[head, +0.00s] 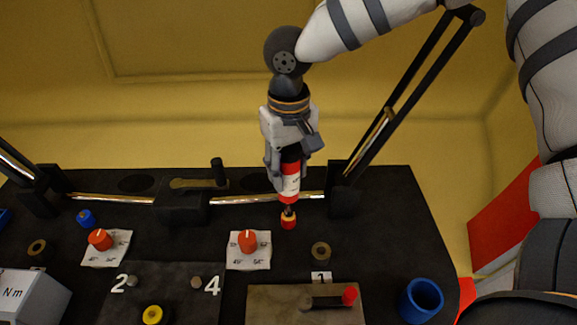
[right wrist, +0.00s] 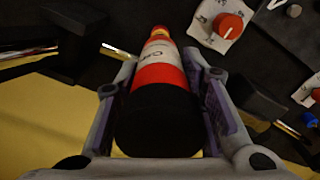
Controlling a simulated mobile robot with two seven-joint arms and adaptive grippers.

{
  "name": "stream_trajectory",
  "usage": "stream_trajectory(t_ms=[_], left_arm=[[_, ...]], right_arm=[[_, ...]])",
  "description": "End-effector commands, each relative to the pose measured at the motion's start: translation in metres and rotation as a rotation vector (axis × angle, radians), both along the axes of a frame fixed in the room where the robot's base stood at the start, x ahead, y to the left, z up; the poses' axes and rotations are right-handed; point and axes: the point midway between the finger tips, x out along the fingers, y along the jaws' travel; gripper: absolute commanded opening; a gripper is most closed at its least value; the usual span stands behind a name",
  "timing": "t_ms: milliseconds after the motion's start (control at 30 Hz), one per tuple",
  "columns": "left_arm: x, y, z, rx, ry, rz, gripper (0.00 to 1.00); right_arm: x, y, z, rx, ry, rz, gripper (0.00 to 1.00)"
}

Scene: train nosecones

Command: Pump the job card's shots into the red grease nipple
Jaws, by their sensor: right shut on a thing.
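My right gripper (head: 288,160) is shut on a black, red and white cylindrical tool (head: 290,182), held nearly upright with its tip down. In the right wrist view the tool (right wrist: 160,75) lies between both fingers, its black end nearest the camera. Directly below it in the head view is a small red piece with a yellow band (head: 288,220), over the dark bench. I cannot tell whether this is the red grease nipple or the tool's end, nor whether anything touches. No job card with a readable shot count shows. My left gripper is not in view.
A metal rail (head: 240,199) runs behind.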

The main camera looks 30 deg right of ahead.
Motion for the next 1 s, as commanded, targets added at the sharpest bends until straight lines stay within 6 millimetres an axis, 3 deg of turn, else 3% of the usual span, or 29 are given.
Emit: stream_trajectory(t_ms=[700,1000], left_arm=[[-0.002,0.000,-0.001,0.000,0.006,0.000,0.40],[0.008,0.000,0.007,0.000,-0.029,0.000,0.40]], right_arm=[[0.000,0.000,-0.008,0.001,-0.001,-0.001,0.04],[0.001,0.000,0.018,0.002,-0.009,-0.002,0.04]])
